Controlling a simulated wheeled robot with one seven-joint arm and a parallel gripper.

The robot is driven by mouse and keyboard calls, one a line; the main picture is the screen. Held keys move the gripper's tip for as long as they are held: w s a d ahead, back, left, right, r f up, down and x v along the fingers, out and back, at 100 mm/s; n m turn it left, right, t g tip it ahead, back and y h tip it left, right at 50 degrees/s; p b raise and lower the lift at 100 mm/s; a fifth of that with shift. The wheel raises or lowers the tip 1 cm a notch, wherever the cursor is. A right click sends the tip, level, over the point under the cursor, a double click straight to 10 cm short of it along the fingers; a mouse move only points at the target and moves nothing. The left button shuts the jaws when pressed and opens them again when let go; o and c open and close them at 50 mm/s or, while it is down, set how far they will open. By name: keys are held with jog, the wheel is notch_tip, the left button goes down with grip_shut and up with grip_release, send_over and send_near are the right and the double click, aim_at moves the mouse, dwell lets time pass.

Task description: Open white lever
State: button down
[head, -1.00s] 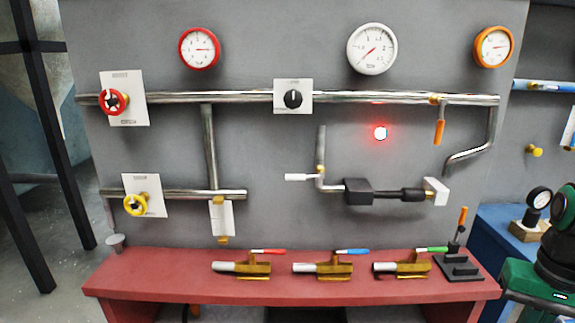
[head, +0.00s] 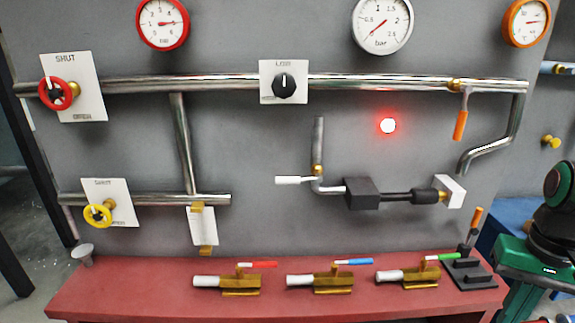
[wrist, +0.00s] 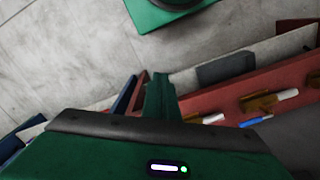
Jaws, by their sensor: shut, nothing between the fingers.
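The white lever (head: 288,180) is on the grey panel, left of a short vertical pipe (head: 318,140) with a brass valve body (head: 317,170). The lever lies horizontal, at right angles to that pipe, with its free end to the left. My gripper (wrist: 160,82) shows in the wrist view as green fingers close together, shut and empty. It is above the floor beside the red shelf and touches nothing I can see. The white lever does not show in the wrist view.
A red shelf (head: 130,300) below the panel carries several brass valves with red, blue and green levers. A dark box (head: 361,193) adjoins the white lever's pipe on the right. A red handwheel (head: 57,93), yellow handwheel (head: 98,215) and orange lever (head: 460,125) are farther off.

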jog(key=w+a+r+n+t+h, duration=0.1)
jog(key=w+a+r+n+t, duration=0.1)
jog(key=w+a+r, duration=0.5)
jog(key=w+a+r+n+t+h, duration=0.1)
jog(key=w+a+r+t+h, duration=0.15)
jog(key=w+r, duration=0.85)
jog(key=w+a+r+n+y, duration=0.1)
jog(key=a+r, duration=0.2)
jog(key=a, duration=0.6)
jog(key=w+a+r+n+t+y, duration=0.1)
jog(key=a+r, duration=0.3)
jog(key=a, duration=0.5)
jog(key=w+a+r+n+t+y, duration=0.1)
jog(key=w+a+r, duration=0.2)
jog(key=a, duration=0.6)
jog(key=shift+a+r, duration=0.25)
jog(key=shift+r, duration=0.1)
jog(key=shift+w+t, duration=0.1)
jog(key=shift+t, duration=0.15)
send_over(288, 178)
notch_tip(288, 178, down, 9)
jog(key=shift+r, duration=0.15)
jog(key=shift+s+f, duration=0.25)
jog(key=shift+f, duration=0.65)
jog(key=shift+s+f, duration=0.25)
jog(key=shift+f, duration=0.65)
